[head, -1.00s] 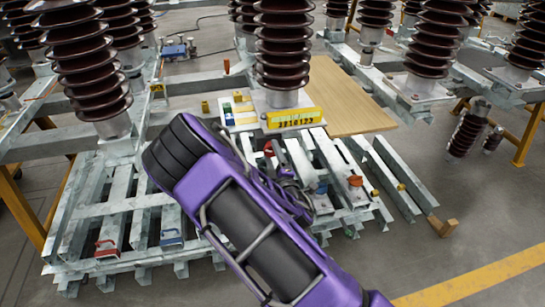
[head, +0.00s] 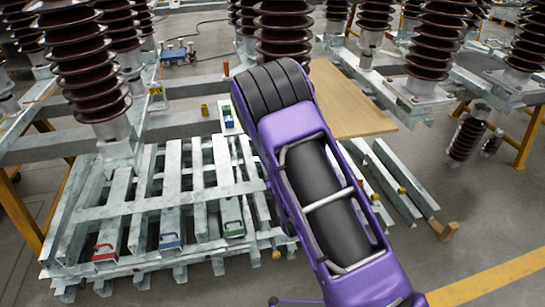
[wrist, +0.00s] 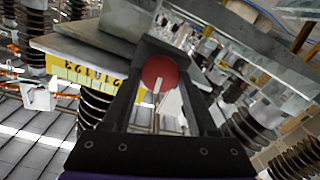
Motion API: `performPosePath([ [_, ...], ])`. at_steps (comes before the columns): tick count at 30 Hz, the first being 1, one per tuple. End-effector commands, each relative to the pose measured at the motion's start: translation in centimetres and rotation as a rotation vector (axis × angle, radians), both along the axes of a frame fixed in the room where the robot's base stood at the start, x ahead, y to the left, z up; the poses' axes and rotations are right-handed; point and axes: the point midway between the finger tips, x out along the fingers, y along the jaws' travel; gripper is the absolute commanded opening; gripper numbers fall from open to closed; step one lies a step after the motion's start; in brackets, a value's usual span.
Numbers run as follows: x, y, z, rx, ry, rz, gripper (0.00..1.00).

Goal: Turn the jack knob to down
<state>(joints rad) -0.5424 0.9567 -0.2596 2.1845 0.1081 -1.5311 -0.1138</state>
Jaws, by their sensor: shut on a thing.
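In the wrist view a round red knob (wrist: 160,70) with a pale stripe on its face sits between the fingers of my gripper (wrist: 172,62). The stripe runs from near the knob's middle downward and slightly left. My gripper is shut on the knob. In the head view my purple and black arm covers the gripper and the knob, so neither shows there. I cannot tell where the rest of the jack is.
A yellow label plate (wrist: 85,72) is left of the gripper in the wrist view. Galvanized steel frames (head: 165,200) with red, blue and green handled pieces lie left of my arm. Brown ribbed insulators (head: 85,70) stand behind. A wooden board (head: 345,105) lies right of my arm.

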Motion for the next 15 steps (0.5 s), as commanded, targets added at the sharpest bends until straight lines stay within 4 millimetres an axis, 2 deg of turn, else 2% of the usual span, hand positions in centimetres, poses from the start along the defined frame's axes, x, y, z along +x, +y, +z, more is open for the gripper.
performPosePath([
  [6,0.16,-0.07,0.27,0.103,0.022,-0.001,0.04],
  [15,0.14,-0.05,0.24,0.157,0.038,-0.001,0.04],
])
